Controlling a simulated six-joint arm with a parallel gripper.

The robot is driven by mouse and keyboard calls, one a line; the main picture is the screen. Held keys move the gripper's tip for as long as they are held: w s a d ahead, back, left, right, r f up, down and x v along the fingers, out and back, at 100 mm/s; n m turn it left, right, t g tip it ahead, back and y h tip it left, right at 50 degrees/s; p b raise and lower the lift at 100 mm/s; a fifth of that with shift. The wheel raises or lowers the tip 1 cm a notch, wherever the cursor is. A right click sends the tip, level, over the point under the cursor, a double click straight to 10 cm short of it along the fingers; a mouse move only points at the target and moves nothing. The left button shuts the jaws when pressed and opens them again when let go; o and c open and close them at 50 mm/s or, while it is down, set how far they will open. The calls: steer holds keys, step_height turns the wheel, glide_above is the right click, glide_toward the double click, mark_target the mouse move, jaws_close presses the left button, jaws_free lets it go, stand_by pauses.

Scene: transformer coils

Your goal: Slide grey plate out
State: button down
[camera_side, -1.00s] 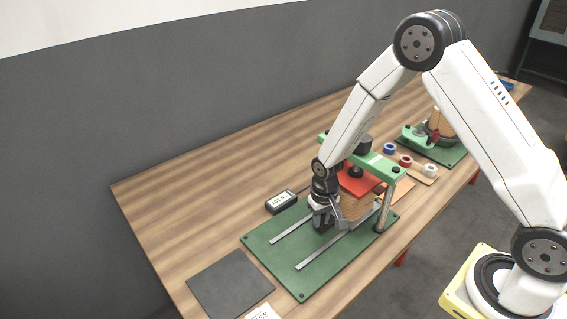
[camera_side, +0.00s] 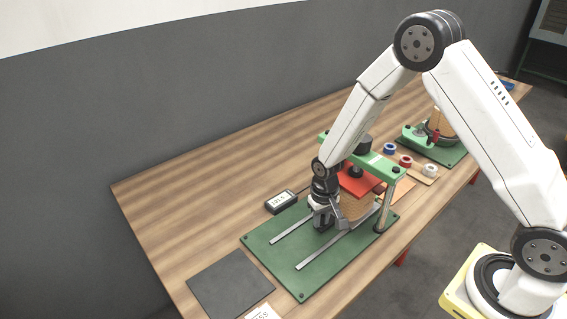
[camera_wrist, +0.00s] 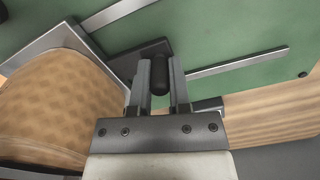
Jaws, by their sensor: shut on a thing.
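The grey plate (camera_wrist: 62,38) shows in the wrist view as a light metal edge beside the tan coil (camera_wrist: 60,100). The coil also stands in the side view (camera_side: 353,207) under a red plate (camera_side: 360,181). My gripper (camera_wrist: 159,78) is shut on a black cylindrical handle (camera_wrist: 160,74) at the coil's near side. A dark piece (camera_wrist: 124,66) lies next to the handle, and its join to the plate is partly hidden by my fingers. In the side view my gripper (camera_side: 322,222) is low over the green base, close to the coil.
The green base (camera_side: 275,262) carries two metal rails (camera_side: 322,250). A green bar (camera_side: 375,163) on posts spans the coil. A dark square mat (camera_side: 230,285) lies in front of the base. A small meter (camera_side: 281,201) stands behind it. Tape rolls (camera_side: 405,161) lie further right.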

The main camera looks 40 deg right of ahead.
steer(key=a, duration=1.7)
steer(key=c, duration=0.6)
jaws_free()
steer(key=shift+r, duration=0.15)
step_height(320, 180, up, 8)
steer(key=shift+f, duration=0.2)
